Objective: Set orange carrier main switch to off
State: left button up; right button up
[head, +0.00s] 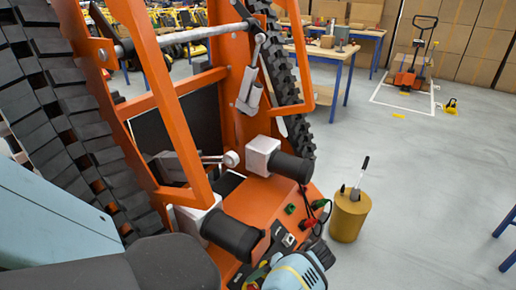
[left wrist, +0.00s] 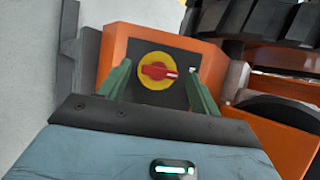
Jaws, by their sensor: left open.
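The orange carrier (head: 185,135) with black tracks fills the left and middle of the head view. Its main switch (left wrist: 157,71) is a red rotary handle on a round yellow plate, set on a dark panel. The handle lies about horizontal, with a white mark at its right end. My left gripper (left wrist: 160,72) has its green fingers apart, one on each side of the switch, with nothing held. Contact with the handle cannot be told. In the head view a light-blue gripper body (head: 296,272) is at the bottom edge, beside a partly hidden yellow and red part. My right gripper is not seen.
Black cylinders (head: 228,232), a ball-ended lever (head: 230,159) and cables (head: 318,212) stand out from the carrier near the gripper. A yellow-brown bin (head: 350,214) holding tools stands to the right. Open grey floor lies beyond it, with a pallet truck (head: 411,62) at the back.

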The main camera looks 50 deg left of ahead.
pick_arm(q)
jog(key=v, duration=0.5)
jog(key=shift+w+d+r, duration=0.1)
jog(key=shift+w+r, duration=0.05)
jog(key=shift+w, duration=0.05)
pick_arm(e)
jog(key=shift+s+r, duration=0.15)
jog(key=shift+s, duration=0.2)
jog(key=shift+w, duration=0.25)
